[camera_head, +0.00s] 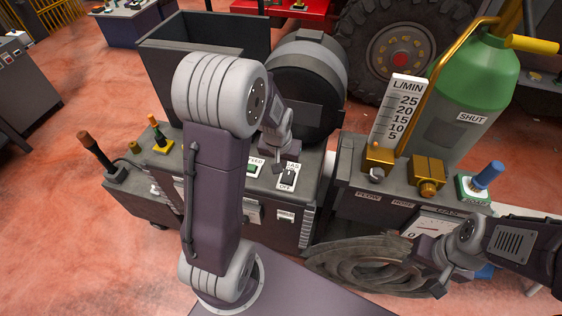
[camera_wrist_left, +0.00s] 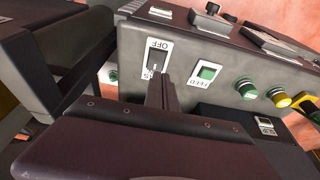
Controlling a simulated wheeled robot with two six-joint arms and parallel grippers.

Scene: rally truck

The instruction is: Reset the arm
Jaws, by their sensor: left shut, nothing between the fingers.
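My left arm reaches over the grey machine (camera_head: 310,215) in the middle of the head view. Its gripper (camera_head: 279,168) is shut and empty, with the fingertips close to the GAS/OFF switch (camera_head: 288,178) on the machine's panel. The left wrist view shows the shut fingers (camera_wrist_left: 162,90) just beside the black GAS/OFF switch (camera_wrist_left: 157,55); I cannot tell whether they touch it. A green FEED button (camera_wrist_left: 207,72) sits beside the switch. My right gripper (camera_head: 438,285) is low at the right, by the coiled hose; its fingers are too small and dark to read.
A green gas bottle (camera_head: 475,85) with a SHUT label stands at the right, behind brass valves (camera_head: 428,175) and a blue-handled lever (camera_head: 487,175). A coiled hose (camera_head: 365,265) hangs in front. A large tyre (camera_head: 395,50) is behind. Red floor is open at the left.

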